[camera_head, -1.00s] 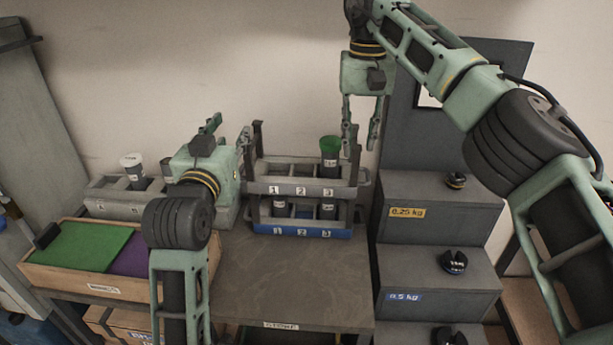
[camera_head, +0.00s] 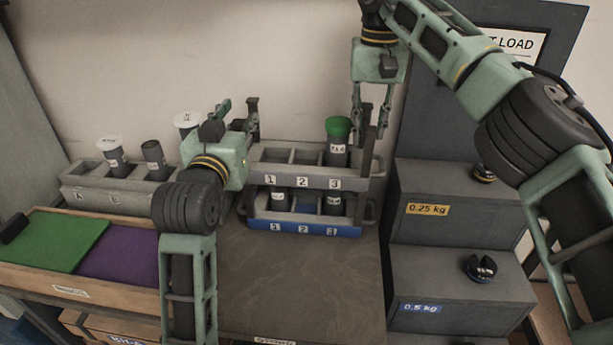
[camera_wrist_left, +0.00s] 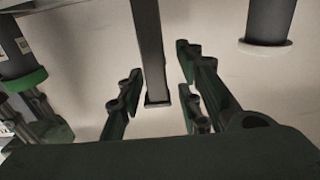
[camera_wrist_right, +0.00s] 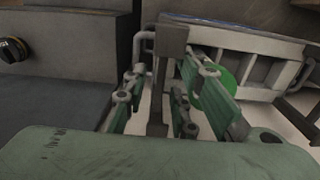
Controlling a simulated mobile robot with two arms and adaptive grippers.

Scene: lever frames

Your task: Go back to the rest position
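My left gripper (camera_head: 240,118) is beside the left upright post (camera_head: 253,112) of a two-tier rack. In the left wrist view its fingers (camera_wrist_left: 160,95) are apart, with a dark post between them and gaps on both sides. My right gripper (camera_head: 370,118) points down at the rack's right post. In the right wrist view its fingers (camera_wrist_right: 160,95) are apart around a dark post (camera_wrist_right: 172,45). The rack has a grey upper tier (camera_head: 310,183) and a blue lower tier (camera_head: 303,228), each labelled 1, 2, 3. A green-capped tube (camera_head: 338,140) stands in upper slot 3.
Dark tubes stand in lower slots 1 and 3. A grey holder (camera_head: 115,198) with several tubes is at the left, behind green and purple mats (camera_head: 50,240). Stepped grey blocks (camera_head: 455,215) with dark weights are at the right. The tabletop (camera_head: 290,280) in front is clear.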

